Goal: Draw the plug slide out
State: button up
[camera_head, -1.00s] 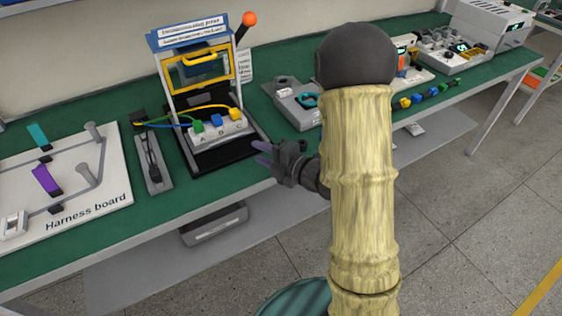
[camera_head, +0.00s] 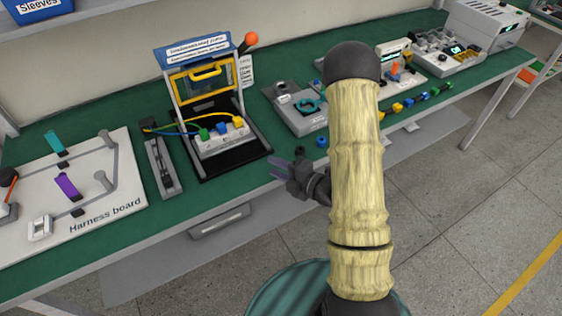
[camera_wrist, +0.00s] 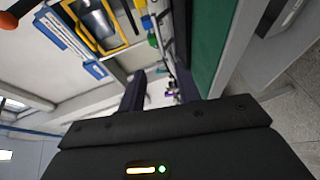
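The press (camera_head: 204,75) stands on the green bench with a blue-and-white sign, a yellow-framed window and an orange-knobbed lever. At its foot a white lettered block (camera_head: 222,138), which looks like the plug slide, carries green, blue and yellow plugs with wires. It sits over a black base plate (camera_head: 240,158). My gripper (camera_head: 274,170) is in front of the bench edge, below and right of the block, apart from it and empty. In the wrist view its two fingers (camera_wrist: 160,78) stand apart, with the press's yellow frame (camera_wrist: 122,45) at upper left.
A harness board (camera_head: 105,212) and a narrow grey tray (camera_head: 163,168) lie to the left. A grey fixture (camera_head: 296,112) with a teal ring and a small blue ring (camera_head: 321,142) are to the right. A grey drawer (camera_head: 219,221) hangs below the bench.

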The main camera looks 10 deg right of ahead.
jog(key=shift+s+d+r+p, duration=0.15)
jog(key=shift+s+d+p, duration=0.2)
jog(key=shift+s+p, duration=0.1)
dwell(0.4)
jog(key=d+r+m+g+h+p, duration=0.45)
jog(key=r+m+h, duration=0.35)
jog(key=m, duration=0.5)
jog(key=s+a+r+m+g+h+p, duration=0.1)
jog(key=s+r+m+g+h+p, duration=0.1)
jog(key=s+r+m+g, duration=0.3)
jog(key=s+r+m, duration=0.3)
jog(key=s+m, duration=0.3)
jog(key=m, duration=0.1)
jog(key=shift+a, duration=0.3)
jog(key=shift+s, duration=0.1)
dwell(1.2)
